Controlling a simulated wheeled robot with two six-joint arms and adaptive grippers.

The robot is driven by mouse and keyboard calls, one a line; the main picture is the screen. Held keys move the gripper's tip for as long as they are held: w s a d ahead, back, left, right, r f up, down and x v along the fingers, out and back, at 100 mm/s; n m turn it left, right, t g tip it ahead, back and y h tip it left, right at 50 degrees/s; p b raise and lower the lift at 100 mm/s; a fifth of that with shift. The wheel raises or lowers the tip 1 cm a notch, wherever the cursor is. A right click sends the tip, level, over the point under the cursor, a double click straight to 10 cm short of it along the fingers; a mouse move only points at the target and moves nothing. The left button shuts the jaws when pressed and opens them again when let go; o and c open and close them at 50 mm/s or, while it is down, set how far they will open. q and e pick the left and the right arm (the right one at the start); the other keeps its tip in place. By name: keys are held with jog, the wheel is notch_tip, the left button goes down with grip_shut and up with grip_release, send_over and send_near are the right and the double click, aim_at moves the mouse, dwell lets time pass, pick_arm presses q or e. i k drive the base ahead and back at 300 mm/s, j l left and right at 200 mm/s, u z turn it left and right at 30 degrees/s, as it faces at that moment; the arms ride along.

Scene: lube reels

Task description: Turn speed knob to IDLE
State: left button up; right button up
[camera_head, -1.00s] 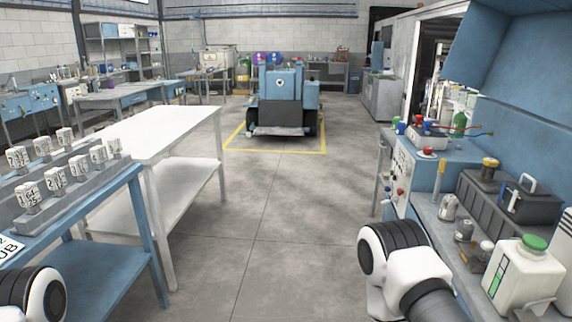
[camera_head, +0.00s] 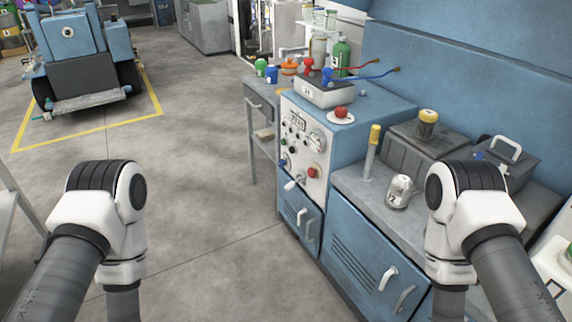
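A blue cabinet machine with a light grey control panel (camera_head: 304,150) stands right of centre in the head view. The panel carries several knobs and buttons, among them a red knob (camera_head: 312,172), a small blue knob (camera_head: 283,163) and a white lever (camera_head: 294,182). Which one is the speed knob, and any IDLE marking, is too small to tell. My two arms show at the lower left and lower right, well apart from the panel. Both grippers are outside the picture.
A red mushroom button (camera_head: 341,112) and a grey box with red and blue levers (camera_head: 324,90) sit on top of the machine. A yellow-handled rod (camera_head: 371,152) and a metal can (camera_head: 399,192) stand on the counter to the right. The floor (camera_head: 215,200) before the panel is clear.

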aim_at(281, 163)
jog(key=i+j+z, duration=0.2)
jog(key=z, duration=0.2)
jog(key=i+j+z, duration=0.15)
jog(key=j+z, duration=0.25)
jog(key=i+j+z, duration=0.1)
jog(key=j+z, duration=0.3)
jog(key=i+j, duration=0.1)
jog(key=j, duration=0.5)
jog(key=i+j+z, duration=0.1)
jog(key=j, duration=0.5)
jog(key=i+j, duration=0.15)
jog(key=j, duration=0.45)
